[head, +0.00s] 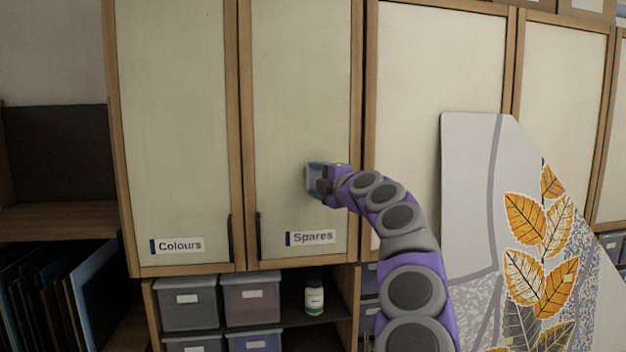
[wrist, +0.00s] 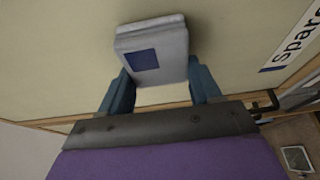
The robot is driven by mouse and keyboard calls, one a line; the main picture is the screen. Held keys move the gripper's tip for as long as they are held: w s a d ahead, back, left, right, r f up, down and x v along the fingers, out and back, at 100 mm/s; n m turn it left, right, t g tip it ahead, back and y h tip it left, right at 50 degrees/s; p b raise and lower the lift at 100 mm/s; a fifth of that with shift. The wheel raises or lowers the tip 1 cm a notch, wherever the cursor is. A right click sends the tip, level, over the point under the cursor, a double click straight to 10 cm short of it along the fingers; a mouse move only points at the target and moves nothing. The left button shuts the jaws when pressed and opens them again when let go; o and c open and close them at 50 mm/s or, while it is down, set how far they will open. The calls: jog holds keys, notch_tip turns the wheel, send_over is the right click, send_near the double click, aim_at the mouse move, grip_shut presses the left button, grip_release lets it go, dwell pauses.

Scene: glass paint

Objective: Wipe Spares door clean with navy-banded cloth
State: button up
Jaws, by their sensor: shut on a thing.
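The Spares door (head: 285,90) is a tall cream panel in a wooden frame, shut, with its label (head: 310,237) near the bottom. My gripper (head: 322,180) is in front of its lower right part. In the wrist view my gripper (wrist: 158,70) is shut on a folded pale grey cloth (wrist: 152,30) with a navy patch on its near face. The cloth is at the door face; I cannot tell if it touches. The Spares label also shows in the wrist view (wrist: 292,42). I make out no distinct mark on the door; the part behind the cloth is hidden.
The Colours door (head: 175,120) is to the left. Dark handles flank the frame between the doors. Below, an open shelf holds grey bins (head: 187,303) and a white bottle (head: 314,298). A large leaf-painted panel (head: 470,190) stands at the right, close to my arm.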

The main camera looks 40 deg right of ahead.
aim_at(281, 178)
jog(key=shift+w+a+b, duration=0.2)
jog(key=shift+a+b, duration=0.15)
jog(key=shift+b, duration=0.55)
dwell(0.3)
jog(key=shift+w+a+f+b, duration=0.15)
jog(key=shift+w+a+b, duration=0.25)
jog(key=shift+a+b, duration=0.3)
jog(key=shift+w+a+r+b, duration=0.1)
jog(key=shift+w+a+b, duration=0.6)
jog(key=shift+a, duration=0.35)
jog(key=shift+w+a+r+b, duration=0.1)
jog(key=shift+w+a+b, duration=0.5)
jog(key=shift+a, duration=0.45)
